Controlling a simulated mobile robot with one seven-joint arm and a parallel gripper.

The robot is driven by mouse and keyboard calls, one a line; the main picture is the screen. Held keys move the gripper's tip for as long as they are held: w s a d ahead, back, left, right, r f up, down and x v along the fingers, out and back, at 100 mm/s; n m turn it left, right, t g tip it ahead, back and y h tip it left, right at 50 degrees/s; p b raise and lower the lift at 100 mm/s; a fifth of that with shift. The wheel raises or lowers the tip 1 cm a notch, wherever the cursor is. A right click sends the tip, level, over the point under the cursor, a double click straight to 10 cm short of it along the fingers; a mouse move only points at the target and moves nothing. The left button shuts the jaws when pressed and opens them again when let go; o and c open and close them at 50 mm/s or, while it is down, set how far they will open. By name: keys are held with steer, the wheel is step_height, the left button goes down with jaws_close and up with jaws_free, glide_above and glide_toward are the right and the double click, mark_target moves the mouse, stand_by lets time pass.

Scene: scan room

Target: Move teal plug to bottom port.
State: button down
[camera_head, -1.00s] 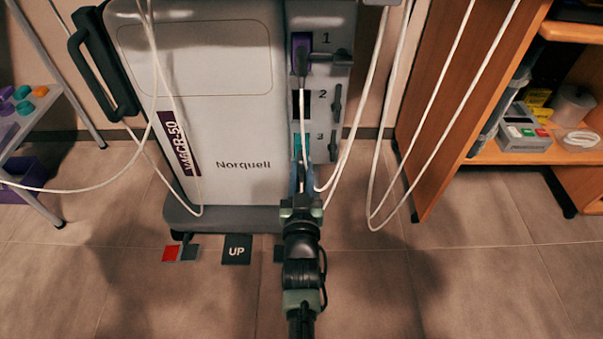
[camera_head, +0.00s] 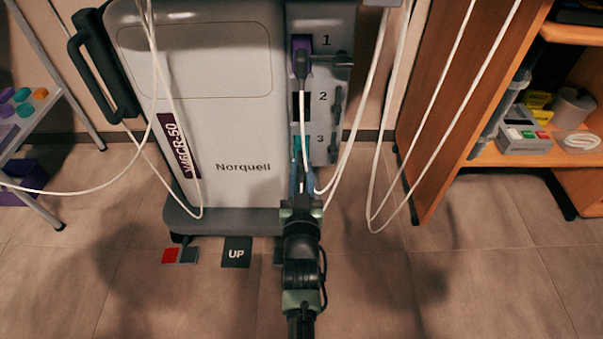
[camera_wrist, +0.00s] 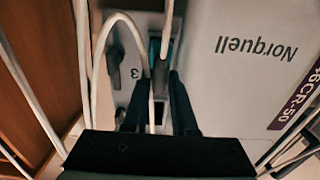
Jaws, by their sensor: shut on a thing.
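The teal plug (camera_head: 298,147) is at the bottom port, beside the number 3 on the machine's port strip. It also shows as a teal patch in the wrist view (camera_wrist: 155,48). My gripper (camera_head: 298,180) reaches up to it from below and is shut on it. In the wrist view the two dark fingers (camera_wrist: 158,82) close in near the plug, with a white cable running between them. The fingers and cable partly hide the plug, so I cannot tell how deep it sits. The port 3 lever (camera_head: 333,147) stands upright to the right.
A purple plug (camera_head: 300,57) is in port 1, its lever (camera_head: 331,60) lying sideways. Port 2 (camera_head: 301,105) is a dark empty slot. White cables (camera_head: 372,110) hang close to the right. An orange-brown cabinet (camera_head: 447,105) stands right; open floor (camera_head: 365,290) lies in front.

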steer(key=shift+w+b, duration=0.6)
steer(key=shift+w, duration=0.45)
stand_by(1.4)
steer(key=shift+f, duration=0.1)
stand_by(0.9)
steer(key=c, duration=0.6)
jaws_free()
steer(key=shift+c, duration=0.2)
steer(key=shift+o, duration=0.4)
steer(key=shift+s+p, duration=1)
steer(key=shift+s, duration=0.6)
stand_by(0.4)
steer(key=s+p, duration=0.4)
steer(key=s, duration=0.2)
steer(key=shift+s, duration=0.35)
stand_by(0.6)
